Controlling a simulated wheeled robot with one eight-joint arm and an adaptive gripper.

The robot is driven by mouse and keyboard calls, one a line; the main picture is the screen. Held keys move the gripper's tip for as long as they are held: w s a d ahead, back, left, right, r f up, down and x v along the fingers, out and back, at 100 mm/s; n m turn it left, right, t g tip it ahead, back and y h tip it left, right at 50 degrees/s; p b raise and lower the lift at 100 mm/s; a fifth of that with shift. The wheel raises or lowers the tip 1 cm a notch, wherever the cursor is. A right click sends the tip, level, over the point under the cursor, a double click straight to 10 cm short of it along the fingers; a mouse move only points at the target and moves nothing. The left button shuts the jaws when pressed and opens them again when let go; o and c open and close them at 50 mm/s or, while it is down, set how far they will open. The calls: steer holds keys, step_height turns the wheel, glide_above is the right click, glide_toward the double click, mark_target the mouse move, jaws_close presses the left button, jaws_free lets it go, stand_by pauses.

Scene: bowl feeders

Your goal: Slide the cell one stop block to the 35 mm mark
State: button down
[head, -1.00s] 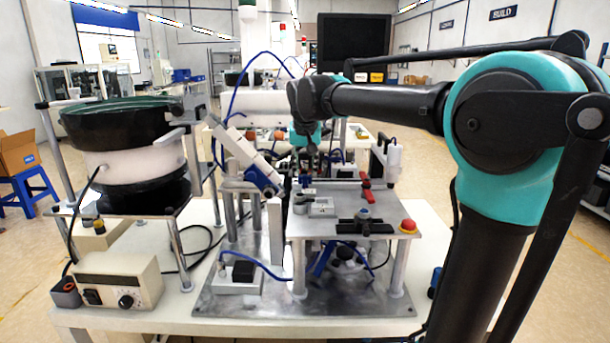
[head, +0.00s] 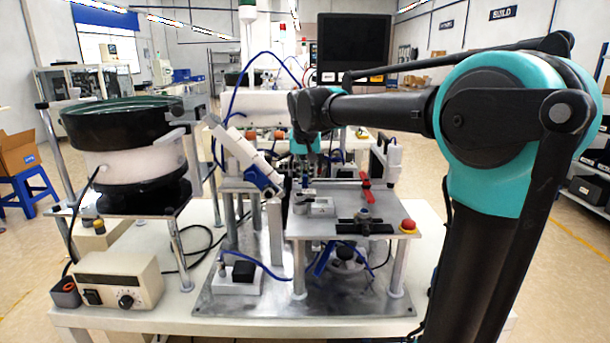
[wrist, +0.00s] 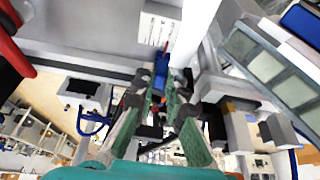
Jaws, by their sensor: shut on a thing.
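In the wrist view the stop block (wrist: 161,73) is a small blue piece with a thin red pointer at its far end. It sits at the edge of a grey rail, and the pointer faces a white scale plate (wrist: 158,29) with dark marks too small to read. My gripper (wrist: 163,92) has its two green-padded fingers closed on the block's near part, one on each side. In the head view my gripper (head: 304,172) points down over the back of the fixture plate. The fingertips and block are small and unclear there.
A red lever (head: 366,186) and a white cylinder unit (head: 393,160) stand right of my gripper; a white inclined chute (head: 240,150) is close on the left. A black clamp (head: 364,227) and red button (head: 408,226) sit at the plate's front (head: 335,233). The bowl feeder (head: 125,150) stands far left.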

steer(key=shift+d, duration=0.1)
steer(key=shift+d, duration=0.7)
steer(key=c, duration=1.6)
jaws_free()
steer(key=shift+o, duration=0.2)
steer(key=shift+r, duration=0.15)
steer(key=v, duration=1.1)
steer(key=shift+s+r, duration=0.25)
steer(key=shift+r, duration=0.1)
